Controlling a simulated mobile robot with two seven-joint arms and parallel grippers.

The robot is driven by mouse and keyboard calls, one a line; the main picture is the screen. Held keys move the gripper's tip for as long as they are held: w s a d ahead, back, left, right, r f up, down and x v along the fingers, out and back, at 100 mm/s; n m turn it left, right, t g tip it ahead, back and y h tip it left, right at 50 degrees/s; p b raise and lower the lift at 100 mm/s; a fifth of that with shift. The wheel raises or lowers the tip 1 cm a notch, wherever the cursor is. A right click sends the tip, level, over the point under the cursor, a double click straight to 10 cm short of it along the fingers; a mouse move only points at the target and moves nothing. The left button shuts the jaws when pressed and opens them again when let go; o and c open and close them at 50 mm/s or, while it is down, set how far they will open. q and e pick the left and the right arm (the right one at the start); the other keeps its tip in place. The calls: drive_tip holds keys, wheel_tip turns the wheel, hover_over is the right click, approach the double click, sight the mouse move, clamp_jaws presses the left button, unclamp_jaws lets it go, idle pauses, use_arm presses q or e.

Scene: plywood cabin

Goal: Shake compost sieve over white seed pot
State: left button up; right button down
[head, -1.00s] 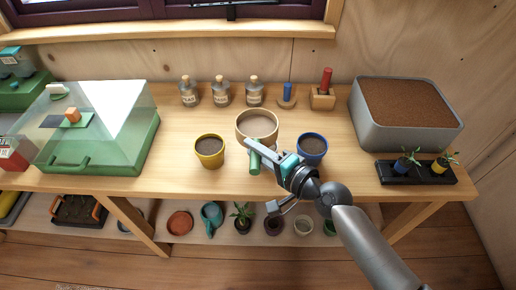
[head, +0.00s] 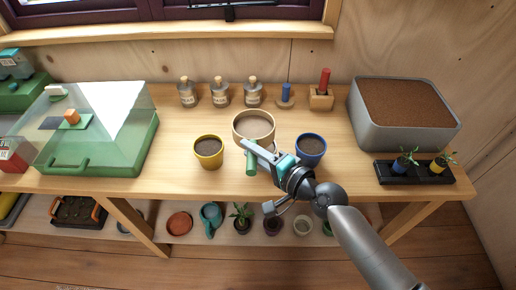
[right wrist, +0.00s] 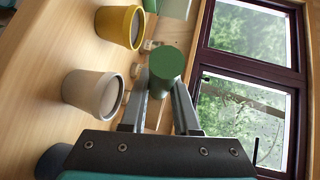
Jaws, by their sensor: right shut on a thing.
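The compost sieve (head: 253,142), a round pale wooden ring with a green handle, is level above the bench between the yellow and blue pots. My right gripper (head: 248,157) is shut on the green handle, which also shows nearly end-on between the fingers in the right wrist view (right wrist: 166,64). The sieve's ring is not clear in the wrist view. My left gripper is not in view.
The yellow pot (head: 208,157) stands left of the sieve, and the blue pot (head: 311,155) stands close on the right, beside my gripper. Several bottles (head: 221,95) stand behind. A grey compost tub (head: 405,135) is at right, a green propagator (head: 120,157) at left.

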wheel_tip(320, 180, up, 6)
drive_tip(key=p, duration=0.6)
drive_tip(key=shift+r, duration=0.15)
idle(0.4)
